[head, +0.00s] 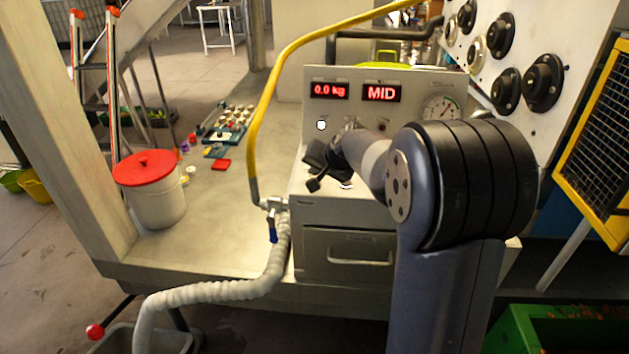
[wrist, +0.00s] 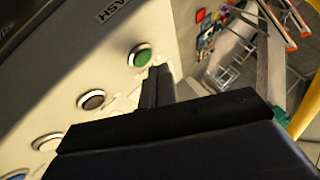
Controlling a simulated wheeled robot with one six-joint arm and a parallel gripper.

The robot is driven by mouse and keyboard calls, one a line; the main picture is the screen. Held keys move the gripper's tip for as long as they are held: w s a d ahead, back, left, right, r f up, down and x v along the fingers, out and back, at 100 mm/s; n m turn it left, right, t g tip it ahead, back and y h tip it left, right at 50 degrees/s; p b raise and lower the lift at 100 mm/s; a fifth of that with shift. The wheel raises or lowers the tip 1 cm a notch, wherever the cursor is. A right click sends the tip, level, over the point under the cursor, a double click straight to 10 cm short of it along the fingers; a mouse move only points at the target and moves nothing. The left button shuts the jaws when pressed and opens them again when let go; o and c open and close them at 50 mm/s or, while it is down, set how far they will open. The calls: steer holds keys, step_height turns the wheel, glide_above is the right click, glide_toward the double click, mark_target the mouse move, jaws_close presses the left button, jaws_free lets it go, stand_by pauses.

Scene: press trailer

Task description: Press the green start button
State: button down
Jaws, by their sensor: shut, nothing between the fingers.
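The green button (wrist: 141,57) is a round button with a pale metal rim on the light panel in the wrist view. My gripper (wrist: 158,82) is shut and empty, its dark fingertips just right of and below the button in that picture. A small strip of panel shows between them; the depth gap cannot be told. In the head view my gripper (head: 314,180) is low in front of the press control panel (head: 345,78). I cannot make out the green button in the head view; my gripper and arm cover part of the panel.
A dark brownish button (wrist: 92,100), a pale button (wrist: 47,141) and a blue one (wrist: 15,176) line the same panel. Red displays, a gauge (head: 441,108) and a yellow hose (head: 262,110) are nearby. A red-lidded bucket (head: 157,205) stands left on the bench.

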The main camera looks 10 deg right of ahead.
steer(key=shift+f+b, duration=0.4)
steer(key=shift+b, duration=0.1)
steer(key=shift+f+b, duration=0.4)
stand_by(0.5)
steer(key=shift+r, duration=0.1)
steer(key=shift+r+p, duration=0.6)
steer(key=shift+r, duration=0.15)
steer(key=shift+r+p, duration=1.8)
steer(key=shift+r, duration=0.65)
